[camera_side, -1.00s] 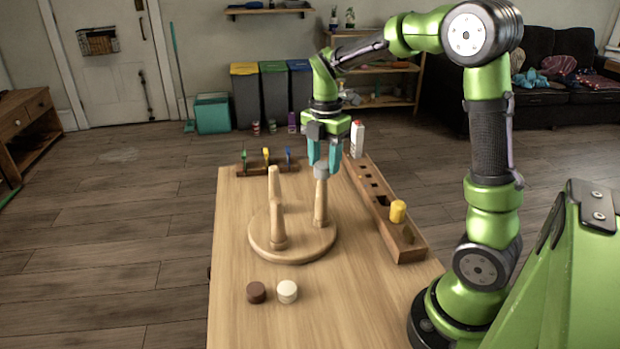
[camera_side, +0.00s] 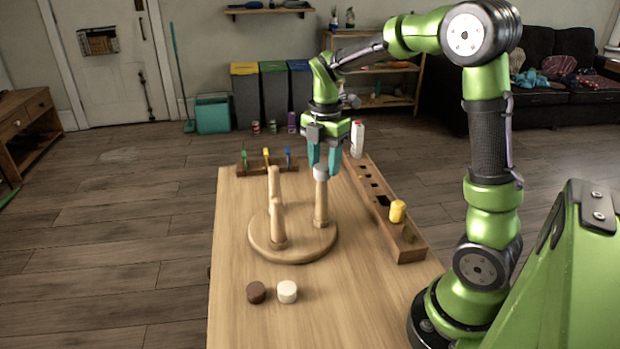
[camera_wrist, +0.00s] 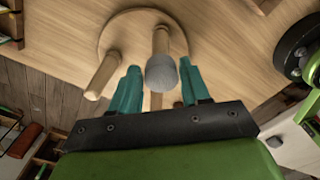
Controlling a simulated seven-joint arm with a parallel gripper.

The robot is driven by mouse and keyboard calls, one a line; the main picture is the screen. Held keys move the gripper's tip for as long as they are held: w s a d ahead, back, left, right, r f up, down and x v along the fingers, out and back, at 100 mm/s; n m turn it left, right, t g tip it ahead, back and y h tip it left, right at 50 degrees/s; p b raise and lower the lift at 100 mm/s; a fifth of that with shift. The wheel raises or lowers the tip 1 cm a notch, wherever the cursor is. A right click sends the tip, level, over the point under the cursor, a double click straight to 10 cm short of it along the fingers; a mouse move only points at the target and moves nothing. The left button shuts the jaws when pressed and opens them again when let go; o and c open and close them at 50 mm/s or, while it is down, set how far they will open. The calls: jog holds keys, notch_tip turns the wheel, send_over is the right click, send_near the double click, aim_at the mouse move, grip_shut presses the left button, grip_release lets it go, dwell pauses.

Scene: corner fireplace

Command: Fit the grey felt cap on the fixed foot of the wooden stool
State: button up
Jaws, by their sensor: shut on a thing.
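The wooden stool lies upside down, its round seat (camera_side: 258,236) flat on the table and its legs pointing up. My gripper (camera_side: 323,169) is over the right-hand leg (camera_side: 321,205), teal fingers pointing down. It is shut on the grey felt cap (camera_side: 320,172), which sits at the top of that leg, in line with it. In the wrist view the cap (camera_wrist: 161,72) is between the two fingers and covers the leg's end. I cannot tell how far the cap is over the foot.
A brown cap (camera_side: 256,292) and a cream cap (camera_side: 287,291) lie at the table's front. A long wooden block (camera_side: 408,246) with holes and a yellow piece (camera_side: 397,211) is at the right. A rack with coloured tools (camera_side: 266,166) stands at the back left.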

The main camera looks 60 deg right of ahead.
jog(key=shift+f, duration=1.2)
dwell(0.3)
jog(key=o, duration=1)
notch_tip(320, 180, up, 17)
jog(key=s+a+f+m+t+y, duration=0.1)
jog(key=s+a+f+m+t, duration=0.2)
jog(key=s+a+m, duration=0.3)
jog(key=s+a+f+m+t+y, duration=0.1)
jog(key=s+a+f+m+t, duration=0.3)
jog(key=a+m, duration=0.5)
jog(key=s+m, duration=0.2)
jog(key=m, duration=0.4)
jog(key=shift+s+f, duration=0.25)
jog(key=shift+s, duration=0.1)
